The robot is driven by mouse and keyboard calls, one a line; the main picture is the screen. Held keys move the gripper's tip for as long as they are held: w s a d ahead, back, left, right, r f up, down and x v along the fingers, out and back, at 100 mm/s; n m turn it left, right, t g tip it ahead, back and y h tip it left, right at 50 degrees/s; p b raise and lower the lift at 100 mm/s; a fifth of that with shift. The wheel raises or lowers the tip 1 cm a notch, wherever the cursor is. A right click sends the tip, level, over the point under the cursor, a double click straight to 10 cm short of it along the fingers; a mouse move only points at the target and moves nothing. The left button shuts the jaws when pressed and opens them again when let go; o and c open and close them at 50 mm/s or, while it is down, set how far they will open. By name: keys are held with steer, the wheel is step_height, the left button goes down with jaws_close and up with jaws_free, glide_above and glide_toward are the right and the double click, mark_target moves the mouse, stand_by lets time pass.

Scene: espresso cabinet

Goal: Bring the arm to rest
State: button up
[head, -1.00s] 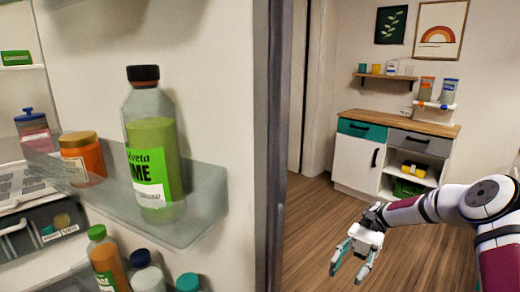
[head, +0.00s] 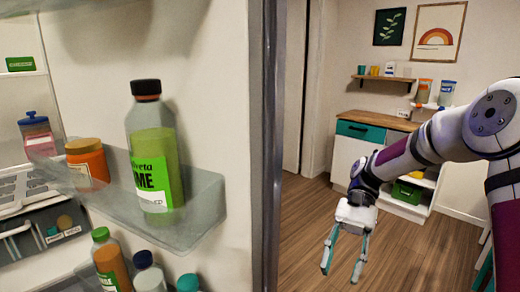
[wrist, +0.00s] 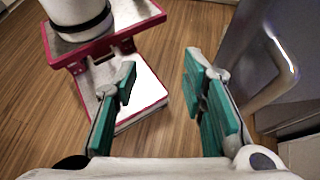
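My gripper (head: 344,270) hangs with its fingers pointing down over the wooden floor, to the right of the fridge door's edge in the head view. Its two teal-padded fingers are apart with nothing between them.
The open fridge door (head: 262,150) stands left of my arm; its shelf holds a green bottle (head: 155,160) and an orange jar (head: 88,163). A cabinet (head: 352,150) stands at the back. A metal handle (wrist: 280,70) is right of the fingers. Open floor (head: 305,215) lies between.

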steer(key=s+d+r+n+t+h+p, duration=0.1)
steer(key=s+r+n+t+h+p, duration=0.1)
steer(key=s+r+t, duration=0.5)
steer(key=s+d+r+n+t+h+p, duration=0.2)
steer(key=s+r+t, duration=0.5)
steer(key=s, duration=0.6)
steer(key=r+n+h+p, duration=0.1)
steer(key=n+h, duration=0.1)
steer(key=shift+s+r+n+t+p, duration=0.3)
steer(key=shift+s+t, duration=0.1)
steer(key=shift+c, duration=0.6)
